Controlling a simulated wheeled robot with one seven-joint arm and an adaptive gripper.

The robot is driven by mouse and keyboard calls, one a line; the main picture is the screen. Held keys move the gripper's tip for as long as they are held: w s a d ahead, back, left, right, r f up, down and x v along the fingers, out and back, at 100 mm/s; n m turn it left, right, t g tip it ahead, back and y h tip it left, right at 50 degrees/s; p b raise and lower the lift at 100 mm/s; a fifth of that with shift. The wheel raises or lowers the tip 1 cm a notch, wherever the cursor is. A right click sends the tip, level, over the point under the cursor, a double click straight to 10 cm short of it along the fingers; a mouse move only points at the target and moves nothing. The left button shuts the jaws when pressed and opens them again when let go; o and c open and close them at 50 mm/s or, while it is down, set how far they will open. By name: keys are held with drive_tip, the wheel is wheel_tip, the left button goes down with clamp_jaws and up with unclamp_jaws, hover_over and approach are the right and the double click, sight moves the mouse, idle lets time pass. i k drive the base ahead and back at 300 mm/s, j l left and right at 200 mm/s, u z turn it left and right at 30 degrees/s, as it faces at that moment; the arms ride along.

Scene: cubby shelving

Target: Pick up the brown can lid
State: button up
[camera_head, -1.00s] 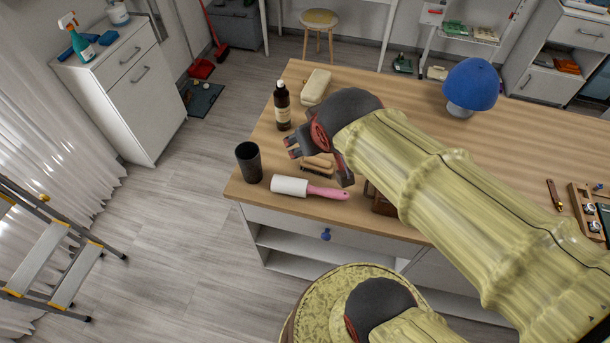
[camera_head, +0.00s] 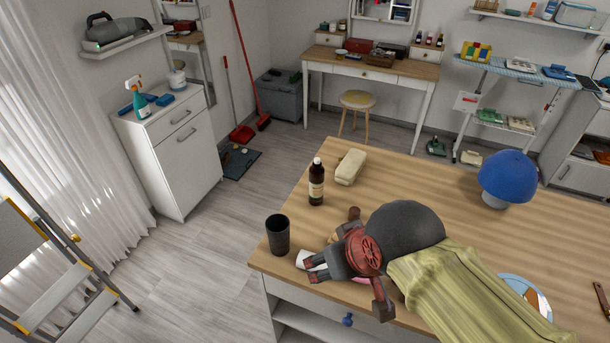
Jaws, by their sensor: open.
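I cannot make out a brown can lid for certain in the head view. My gripper (camera_head: 346,286) is over the near left part of the wooden table, with its fingers spread apart and nothing seen between them. A small brown rounded thing (camera_head: 354,213) shows just behind the gripper; the rest of it is hidden, so I cannot tell what it is. My gripper and arm cover most of a white lint roller (camera_head: 304,258) at the table's front edge.
A black cup (camera_head: 278,236) stands left of my gripper, near the table's left edge. A brown bottle (camera_head: 316,184) and a beige case (camera_head: 351,167) are behind it. A blue domed thing (camera_head: 506,178) stands at the right. The table's middle (camera_head: 420,185) is clear.

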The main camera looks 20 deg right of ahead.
sight(353, 212)
drive_tip(key=z, duration=0.75)
